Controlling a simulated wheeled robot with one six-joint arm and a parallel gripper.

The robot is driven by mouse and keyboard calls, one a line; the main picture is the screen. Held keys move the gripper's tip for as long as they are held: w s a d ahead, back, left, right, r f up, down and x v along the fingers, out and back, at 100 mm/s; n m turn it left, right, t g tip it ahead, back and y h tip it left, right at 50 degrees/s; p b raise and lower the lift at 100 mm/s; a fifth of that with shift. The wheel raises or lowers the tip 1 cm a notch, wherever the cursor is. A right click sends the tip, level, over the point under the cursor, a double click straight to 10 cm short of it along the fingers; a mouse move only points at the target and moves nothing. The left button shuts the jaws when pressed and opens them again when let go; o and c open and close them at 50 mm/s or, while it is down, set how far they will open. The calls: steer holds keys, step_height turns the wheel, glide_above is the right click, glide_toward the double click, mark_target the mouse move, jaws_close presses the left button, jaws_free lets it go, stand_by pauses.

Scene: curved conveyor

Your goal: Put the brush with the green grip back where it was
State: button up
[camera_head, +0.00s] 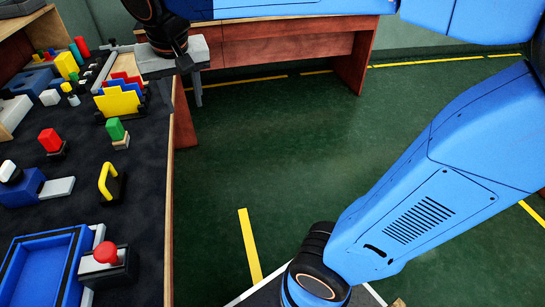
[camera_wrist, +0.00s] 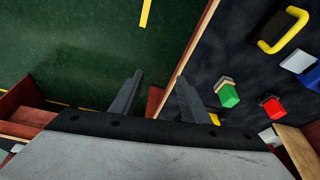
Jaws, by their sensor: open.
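The brush with the green grip (camera_head: 115,129) stands on the dark table top near its right edge, green block upward and a pale base below. It also shows in the wrist view (camera_wrist: 228,95), right of my fingers. My gripper (camera_head: 181,92) is open and empty, above the table's right edge and farther back than the brush. In the wrist view my two fingers (camera_wrist: 155,94) are spread apart, with floor and table edge behind them. The brush is apart from the gripper. No marking shows where the brush stood before.
A similar red-topped piece (camera_head: 50,141) stands left of the brush. A yellow handle (camera_head: 107,181) is in front of it, and a rack of coloured plates (camera_head: 119,100) behind. A blue tray (camera_head: 17,292) and a red-knobbed block (camera_head: 106,253) lie nearer. Green floor is open to the right.

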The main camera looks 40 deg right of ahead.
steer(key=s+d+f+n, duration=0.1)
steer(key=s+d+f, duration=0.5)
steer(key=s, duration=0.2)
steer(key=s+d+f+n, duration=0.1)
steer(key=s+d+f, duration=0.5)
steer(key=s, duration=0.3)
steer(key=shift+s+d+f+t+y, duration=0.2)
steer(key=shift+s+d+t+y, duration=0.1)
steer(key=shift+d+t+y, duration=0.1)
